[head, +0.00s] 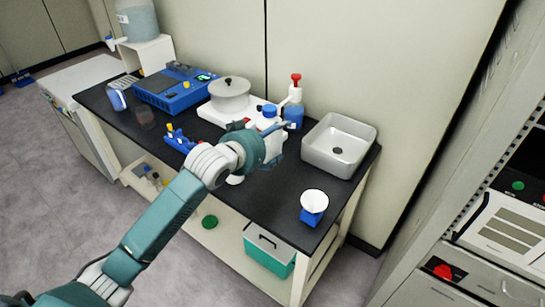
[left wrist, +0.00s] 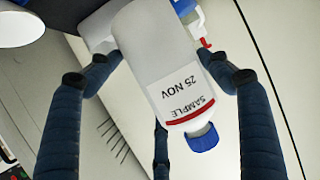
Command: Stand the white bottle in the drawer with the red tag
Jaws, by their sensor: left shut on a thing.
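The white bottle (left wrist: 155,55) has a blue cap and a label reading "SAMPLE 25 NOV"; it fills the middle of the left wrist view. My left gripper (left wrist: 158,75) is shut on it, with dark fingers on both sides. In the head view the left gripper (head: 275,143) is over the black bench, and the bottle's blue cap (head: 269,110) shows just beyond it; most of the bottle is hidden. A red tag (head: 443,271) is on a grey drawer front (head: 428,291) at the lower right. My right gripper is out of view.
Floor between is clear.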

